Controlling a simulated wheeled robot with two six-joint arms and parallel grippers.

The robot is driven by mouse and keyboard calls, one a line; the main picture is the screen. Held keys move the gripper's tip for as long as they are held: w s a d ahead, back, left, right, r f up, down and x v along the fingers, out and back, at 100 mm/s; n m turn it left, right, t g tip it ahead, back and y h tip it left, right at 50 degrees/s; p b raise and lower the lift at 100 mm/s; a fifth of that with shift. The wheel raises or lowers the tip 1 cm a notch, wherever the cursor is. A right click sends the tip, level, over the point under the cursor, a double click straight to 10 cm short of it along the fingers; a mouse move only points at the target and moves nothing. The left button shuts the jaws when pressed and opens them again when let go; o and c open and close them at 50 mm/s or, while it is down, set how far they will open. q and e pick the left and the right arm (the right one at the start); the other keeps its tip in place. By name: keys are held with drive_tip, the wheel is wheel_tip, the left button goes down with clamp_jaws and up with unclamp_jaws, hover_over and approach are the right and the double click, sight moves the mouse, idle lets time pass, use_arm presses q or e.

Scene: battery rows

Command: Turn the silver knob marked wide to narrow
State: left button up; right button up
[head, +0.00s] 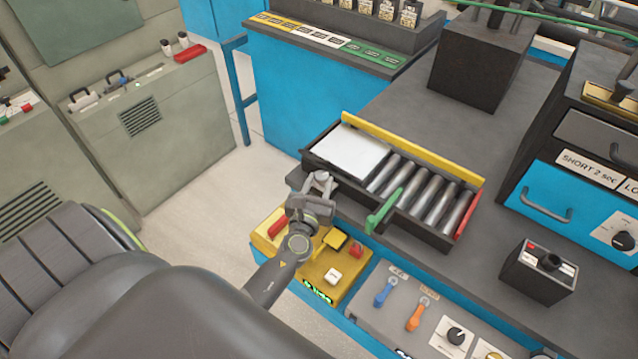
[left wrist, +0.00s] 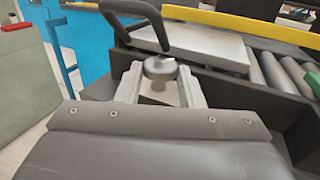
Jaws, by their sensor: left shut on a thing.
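A round silver knob (left wrist: 160,68) shows in the left wrist view, below the near edge of the roller tray (head: 298,163). My left gripper (head: 319,184) is at the front left corner of this tray. In the left wrist view its two pale fingers (left wrist: 160,88) stand on either side of the knob and are shut on it. No wide or narrow marking is readable, so I cannot tell the knob's setting. In the head view the gripper hides the knob. My right gripper is in neither view.
A dark curved bar (left wrist: 135,12) rises just behind the knob in the left wrist view. A green lever (head: 384,210) stands right of the gripper.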

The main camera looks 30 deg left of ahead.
use_arm(q)
drive_tip(key=shift+a+f+m+h+b, duration=0.15)
drive_tip(key=shift+a+m+h+b, duration=0.1)
drive_tip(key=shift+m+h+b, duration=0.7)
drive_tip(key=m+h+b, duration=0.1)
drive_tip(key=h+b, duration=0.1)
drive_tip(key=h, duration=0.1)
drive_tip(key=m+h+b, duration=0.1)
drive_tip(key=h+b, duration=0.1)
drive_tip(key=shift+a+m+t, duration=0.3)
drive_tip(key=shift+m+t, duration=0.05)
drive_tip(key=shift+t, duration=0.05)
drive_tip(key=shift+a+m+h+b, duration=0.1)
drive_tip(key=shift+m+h+b, duration=0.7)
drive_tip(key=shift+h+b, duration=0.5)
drive_tip(key=shift+r, duration=0.2)
drive_tip(key=o, duration=1)
